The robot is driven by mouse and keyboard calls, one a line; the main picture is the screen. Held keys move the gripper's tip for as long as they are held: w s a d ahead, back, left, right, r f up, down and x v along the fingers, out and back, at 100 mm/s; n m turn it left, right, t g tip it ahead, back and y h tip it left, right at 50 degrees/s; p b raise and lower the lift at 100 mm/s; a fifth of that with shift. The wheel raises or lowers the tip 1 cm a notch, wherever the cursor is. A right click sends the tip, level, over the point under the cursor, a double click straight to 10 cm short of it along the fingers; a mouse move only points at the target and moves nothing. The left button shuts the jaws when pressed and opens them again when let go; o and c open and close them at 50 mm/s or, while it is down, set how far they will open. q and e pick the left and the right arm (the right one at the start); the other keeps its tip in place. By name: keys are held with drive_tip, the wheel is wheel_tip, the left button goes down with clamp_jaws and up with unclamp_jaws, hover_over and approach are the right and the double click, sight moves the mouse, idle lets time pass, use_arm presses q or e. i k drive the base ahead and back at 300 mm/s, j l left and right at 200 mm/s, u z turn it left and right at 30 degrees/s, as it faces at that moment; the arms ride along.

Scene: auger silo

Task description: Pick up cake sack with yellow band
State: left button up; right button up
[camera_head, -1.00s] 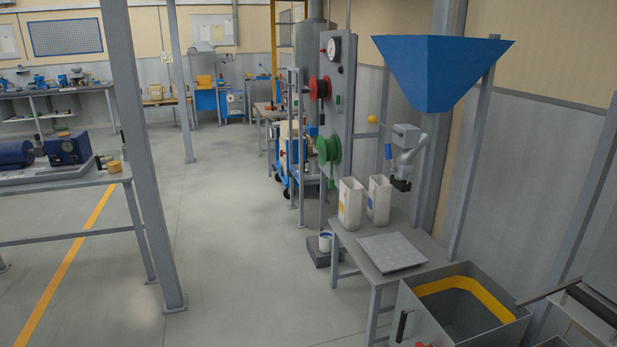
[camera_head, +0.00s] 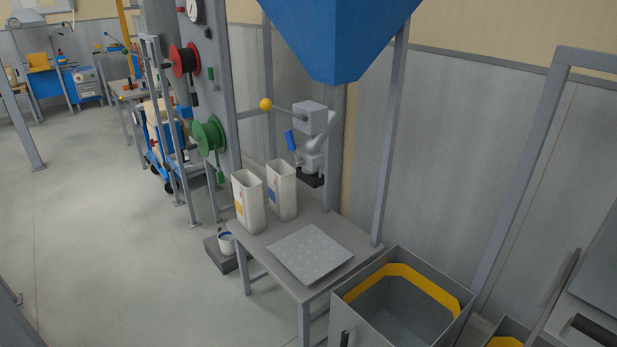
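Two white, open-topped sacks stand upright side by side on a grey table (camera_head: 262,243) under the blue hopper. The front left sack (camera_head: 248,203) has a small yellow patch on its side. The sack behind it to the right (camera_head: 283,190) has a blue patch. Which of them is the cake sack cannot be read at this size. Neither of my grippers is in view.
A grey plate (camera_head: 310,254) lies on the table in front of the sacks. A blue hopper (camera_head: 340,35) hangs above, with a grey spout unit (camera_head: 311,118) below. A grey bin with yellow inside (camera_head: 400,300) stands right of the table. Open floor lies left.

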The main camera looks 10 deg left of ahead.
sight(249, 202)
drive_tip(key=i+j+z, duration=0.45)
drive_tip(key=j, duration=0.2)
drive_tip(key=i+j+z, duration=0.25)
drive_tip(key=j, duration=0.15)
